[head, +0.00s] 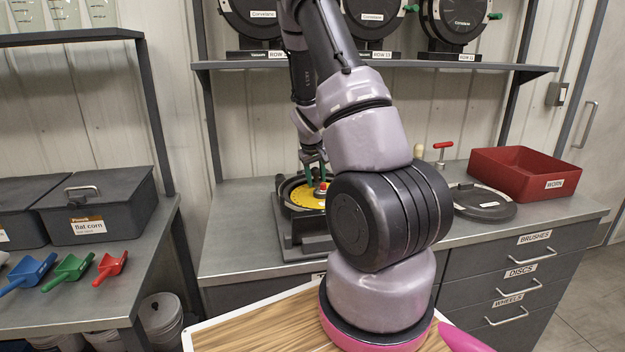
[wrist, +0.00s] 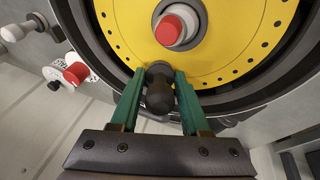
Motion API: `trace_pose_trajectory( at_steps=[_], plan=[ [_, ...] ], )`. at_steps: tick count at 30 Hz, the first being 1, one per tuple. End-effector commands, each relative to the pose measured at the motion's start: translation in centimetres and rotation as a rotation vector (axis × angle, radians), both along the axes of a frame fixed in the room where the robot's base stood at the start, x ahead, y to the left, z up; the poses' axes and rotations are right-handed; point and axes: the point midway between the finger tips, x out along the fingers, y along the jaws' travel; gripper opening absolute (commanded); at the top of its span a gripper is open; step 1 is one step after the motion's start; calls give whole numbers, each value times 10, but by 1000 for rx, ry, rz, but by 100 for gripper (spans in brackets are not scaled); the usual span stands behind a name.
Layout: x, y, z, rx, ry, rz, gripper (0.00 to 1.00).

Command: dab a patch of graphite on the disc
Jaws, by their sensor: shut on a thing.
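The yellow disc (head: 299,197) lies face up in a dark seed meter (head: 303,241) on the bench, behind my arm. In the wrist view the disc (wrist: 115,40) shows small holes around its rim and a red-capped hub (wrist: 172,28) at its middle. My gripper (head: 316,166), with green fingers, is over the disc. In the wrist view my gripper (wrist: 159,90) is shut on a small dark bulb-headed tool (wrist: 159,97), which overlaps the disc's near edge. I cannot tell whether its far end touches the disc. No graphite patch is clearly visible.
A red bin (head: 523,172) marked WORN and a dark round cover (head: 484,203) stand to the right. A red-handled tool (head: 443,150) stands behind. Scoops (head: 72,268) and a flat corn box (head: 100,207) are on the left bench. More meters (head: 456,22) are on the shelf.

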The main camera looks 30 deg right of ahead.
Motion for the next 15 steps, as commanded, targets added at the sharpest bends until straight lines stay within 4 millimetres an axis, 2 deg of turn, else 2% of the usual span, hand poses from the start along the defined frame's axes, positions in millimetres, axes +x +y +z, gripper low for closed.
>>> trace_pose_trajectory(
  at_steps=[7,15],
  plan=[
    [0,-22,-1,1,0,-2,0],
    [0,-26,0,0,1,0,0]
  ],
)
